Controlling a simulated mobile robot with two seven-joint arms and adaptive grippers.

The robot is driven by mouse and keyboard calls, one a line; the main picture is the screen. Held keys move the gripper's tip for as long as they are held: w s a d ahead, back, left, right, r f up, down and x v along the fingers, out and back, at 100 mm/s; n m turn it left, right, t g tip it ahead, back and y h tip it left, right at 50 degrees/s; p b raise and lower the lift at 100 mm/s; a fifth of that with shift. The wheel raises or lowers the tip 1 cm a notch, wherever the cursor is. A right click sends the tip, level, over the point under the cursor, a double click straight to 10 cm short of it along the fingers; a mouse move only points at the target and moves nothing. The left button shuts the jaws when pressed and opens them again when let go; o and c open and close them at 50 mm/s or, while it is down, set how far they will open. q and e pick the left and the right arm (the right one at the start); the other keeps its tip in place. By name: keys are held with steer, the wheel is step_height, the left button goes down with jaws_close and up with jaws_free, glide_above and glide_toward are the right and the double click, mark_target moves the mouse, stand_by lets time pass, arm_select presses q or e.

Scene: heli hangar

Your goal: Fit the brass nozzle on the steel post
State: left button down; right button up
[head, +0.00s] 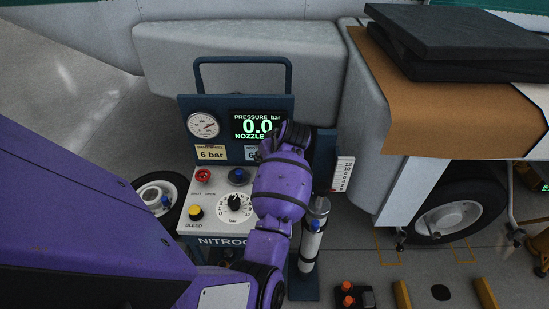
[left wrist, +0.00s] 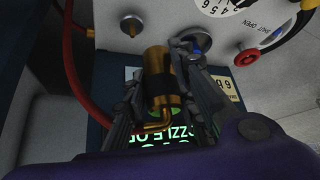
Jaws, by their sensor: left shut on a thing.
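The brass nozzle (left wrist: 158,68) is a gold cylinder with a dark band and a thin bent tube at its lower end. In the left wrist view it sits between the fingers of my left gripper (left wrist: 160,85), which is shut on it. In the head view my left forearm hides the nozzle and the fingers; only the dark hand part (head: 290,137) shows, in front of the display. A short round fitting (left wrist: 131,25) with a brass-coloured end stands on the panel, apart from the nozzle; I cannot tell whether it is the steel post. My right gripper is not in view.
The nitrogen cart's panel (head: 188,241) has a red knob (head: 203,175), a blue knob (head: 238,175), a yellow knob (head: 195,212) and a dial (head: 235,203). A lit display (head: 257,124) stands behind. A metal cylinder (head: 311,243) stands right.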

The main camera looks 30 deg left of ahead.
arm_select(q)
steer(key=w, duration=0.1)
steer(key=w+n, duration=0.1)
steer(key=w+n+g, duration=0.1)
steer(key=shift+w+d+f, duration=0.25)
steer(key=shift+f, duration=0.05)
steer(key=shift+f+b, duration=0.35)
steer(key=shift+f, duration=0.45)
step_height(320, 180, down, 3)
steer(key=shift+s+r+b, duration=0.1)
steer(key=shift+b, duration=0.55)
steer(key=shift+f, duration=0.35)
steer(key=shift+f+b, duration=0.25)
steer(key=shift+b, duration=0.1)
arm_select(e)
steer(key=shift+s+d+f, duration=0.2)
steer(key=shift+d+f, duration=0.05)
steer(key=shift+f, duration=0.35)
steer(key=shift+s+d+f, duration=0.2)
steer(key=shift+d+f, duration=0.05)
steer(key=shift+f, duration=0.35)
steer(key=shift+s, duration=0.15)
